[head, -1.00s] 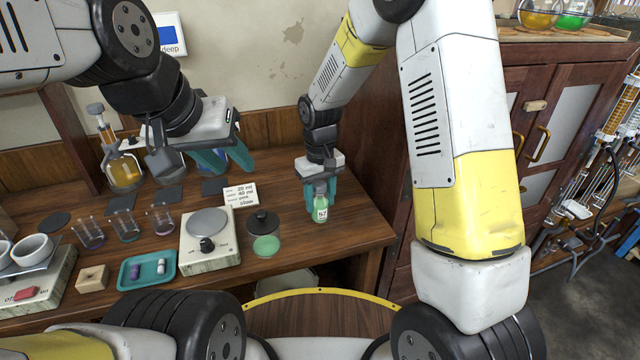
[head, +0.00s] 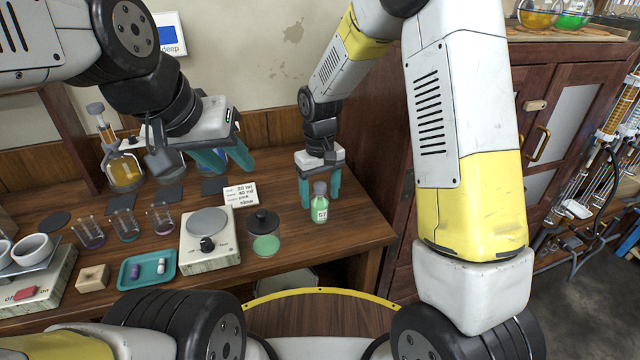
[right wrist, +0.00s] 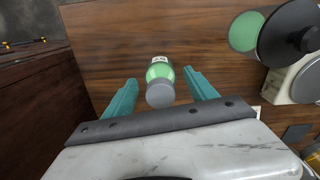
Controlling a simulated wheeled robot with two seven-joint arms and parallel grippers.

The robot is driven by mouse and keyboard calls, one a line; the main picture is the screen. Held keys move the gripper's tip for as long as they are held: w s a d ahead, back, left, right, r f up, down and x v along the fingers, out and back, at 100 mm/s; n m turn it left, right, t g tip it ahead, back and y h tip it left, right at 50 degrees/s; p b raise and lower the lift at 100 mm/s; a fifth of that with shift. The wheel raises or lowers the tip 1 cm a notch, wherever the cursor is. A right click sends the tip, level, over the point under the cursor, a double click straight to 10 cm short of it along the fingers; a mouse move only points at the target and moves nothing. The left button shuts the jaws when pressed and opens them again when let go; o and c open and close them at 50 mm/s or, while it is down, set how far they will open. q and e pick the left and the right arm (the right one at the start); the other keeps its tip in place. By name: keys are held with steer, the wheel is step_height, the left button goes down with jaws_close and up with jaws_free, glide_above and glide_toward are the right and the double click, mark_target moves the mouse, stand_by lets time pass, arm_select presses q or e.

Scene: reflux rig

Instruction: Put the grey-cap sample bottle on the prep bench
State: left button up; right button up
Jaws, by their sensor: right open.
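The grey-cap sample bottle (head: 320,205) stands upright on the wooden prep bench (head: 350,235) near its right end. It holds green liquid and carries a white label. In the right wrist view the bottle (right wrist: 160,82) stands between the spread teal fingers (right wrist: 160,92), with a gap on each side. My left gripper (head: 228,162) hangs over the back of the bench, its teal fingers apart and holding nothing visible.
A handwritten card (head: 240,195) is behind. A wooden cabinet (head: 540,130) is at right. Bench right of the bottle is clear.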

step_height(320, 180, up, 10)
steer(key=shift+r, duration=0.15)
steer(key=s+d+r+m+t+y, duration=0.1)
steer(key=s+d+r+m+t, duration=0.1)
steer(key=s+d+r, duration=0.4)
steer(key=s+d+r+m+t+y, duration=0.1)
steer(key=s+d+r+m+t, duration=0.2)
steer(key=s, duration=1)
steer(key=d+r+t, duration=0.1)
steer(key=d+r, duration=0.2)
steer(key=d, duration=0.2)
steer(key=shift+s+r, duration=0.15)
steer(key=shift+s, duration=0.15)
